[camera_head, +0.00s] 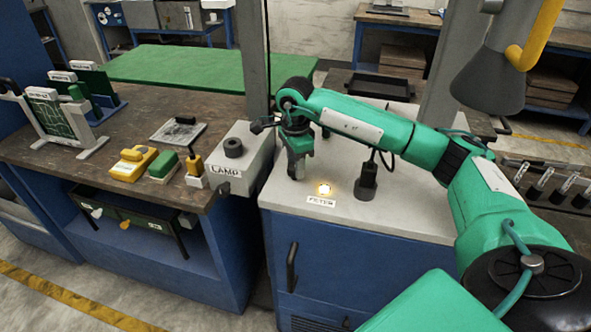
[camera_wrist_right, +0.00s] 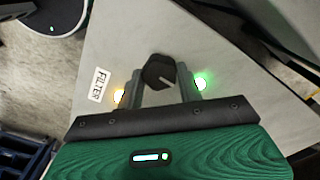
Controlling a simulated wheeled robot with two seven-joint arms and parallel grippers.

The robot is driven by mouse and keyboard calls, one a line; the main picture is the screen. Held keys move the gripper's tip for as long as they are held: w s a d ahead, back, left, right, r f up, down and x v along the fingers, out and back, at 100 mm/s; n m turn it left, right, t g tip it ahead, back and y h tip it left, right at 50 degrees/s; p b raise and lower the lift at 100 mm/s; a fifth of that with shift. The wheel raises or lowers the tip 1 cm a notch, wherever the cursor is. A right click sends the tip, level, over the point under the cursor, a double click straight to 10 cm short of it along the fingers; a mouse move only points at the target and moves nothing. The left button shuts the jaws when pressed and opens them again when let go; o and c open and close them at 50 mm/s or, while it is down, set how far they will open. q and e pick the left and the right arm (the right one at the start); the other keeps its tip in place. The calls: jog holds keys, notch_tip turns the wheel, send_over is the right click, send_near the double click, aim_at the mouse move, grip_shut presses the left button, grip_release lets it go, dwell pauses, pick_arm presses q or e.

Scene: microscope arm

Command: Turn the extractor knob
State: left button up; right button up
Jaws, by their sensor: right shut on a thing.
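The extractor knob (camera_wrist_right: 158,72) is a dark faceted knob with a slot, on the light grey top of a blue cabinet. In the right wrist view my right gripper (camera_wrist_right: 162,88) is shut on it, one finger on each side. In the head view the gripper (camera_head: 297,170) points down at the cabinet top, and the knob is hidden behind it. An amber light (camera_head: 324,188) glows beside the FILTER label (camera_head: 321,202); the label (camera_wrist_right: 98,84) also shows in the wrist view. A green light (camera_wrist_right: 201,81) glows right of the fingers. My left gripper is not in view.
A grey LAMP box (camera_head: 241,165) with a black knob stands left of the gripper. A black upright fixture (camera_head: 366,183) stands on the cabinet top to the right. A grey extractor hood (camera_head: 488,82) hangs at upper right. The wooden bench (camera_head: 60,150) holds several small tools.

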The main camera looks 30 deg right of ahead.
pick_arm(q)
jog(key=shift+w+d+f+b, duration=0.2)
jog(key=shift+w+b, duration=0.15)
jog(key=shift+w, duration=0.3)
pick_arm(e)
jog(key=shift+n, duration=0.6)
jog(key=shift+r, duration=0.1)
jog(key=o, duration=1)
jog(key=shift+w+r, duration=0.1)
jog(key=shift+r, duration=0.4)
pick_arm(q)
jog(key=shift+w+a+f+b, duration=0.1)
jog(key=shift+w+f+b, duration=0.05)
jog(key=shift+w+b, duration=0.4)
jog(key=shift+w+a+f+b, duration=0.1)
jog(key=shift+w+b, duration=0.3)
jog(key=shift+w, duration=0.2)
pick_arm(e)
notch_tip(320, 180, up, 11)
